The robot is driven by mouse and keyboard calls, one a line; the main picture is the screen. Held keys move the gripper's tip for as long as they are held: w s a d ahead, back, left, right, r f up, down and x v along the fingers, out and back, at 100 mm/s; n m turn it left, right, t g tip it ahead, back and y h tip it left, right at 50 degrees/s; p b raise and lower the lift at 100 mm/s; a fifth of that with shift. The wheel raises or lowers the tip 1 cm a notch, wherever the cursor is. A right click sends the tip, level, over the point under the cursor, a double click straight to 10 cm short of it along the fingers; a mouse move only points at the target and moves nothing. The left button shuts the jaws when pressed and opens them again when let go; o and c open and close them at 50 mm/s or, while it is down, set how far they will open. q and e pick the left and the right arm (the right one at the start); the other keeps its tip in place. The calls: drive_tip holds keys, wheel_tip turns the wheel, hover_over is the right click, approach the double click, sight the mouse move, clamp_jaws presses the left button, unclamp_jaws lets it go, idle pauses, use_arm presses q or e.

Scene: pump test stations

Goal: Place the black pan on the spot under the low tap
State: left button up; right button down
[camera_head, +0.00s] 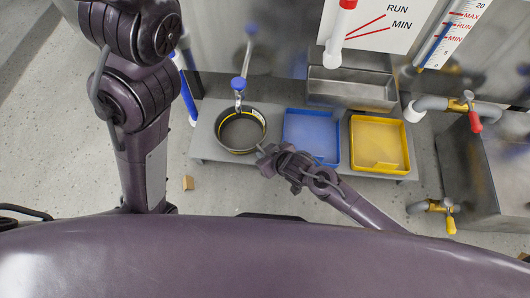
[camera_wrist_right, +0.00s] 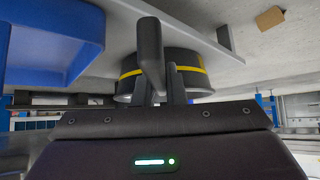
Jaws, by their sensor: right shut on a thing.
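The black pan (camera_head: 240,140), with a yellow band around it, sits at the left end of the low grey bench, below the low tap with the blue knob (camera_head: 239,84). The tap's spout hangs over the pan's far part. The spot under the pan is hidden. In the right wrist view, the pan's yellow-banded wall (camera_wrist_right: 190,72) shows behind the fingers, close to or on the bench surface. My right gripper (camera_head: 265,154) is at the pan's near right side and is shut on its dark handle (camera_wrist_right: 150,52). My left gripper is not in view.
A blue tray (camera_head: 312,153) lies just right of the pan, with a yellow tray (camera_head: 380,163) beyond it. A steel trough (camera_head: 350,90) stands behind them. A white pipe (camera_head: 333,57) hangs above. A small brown block (camera_head: 187,183) lies on the open floor.

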drive_tip(key=c, duration=1.5)
unclamp_jaws()
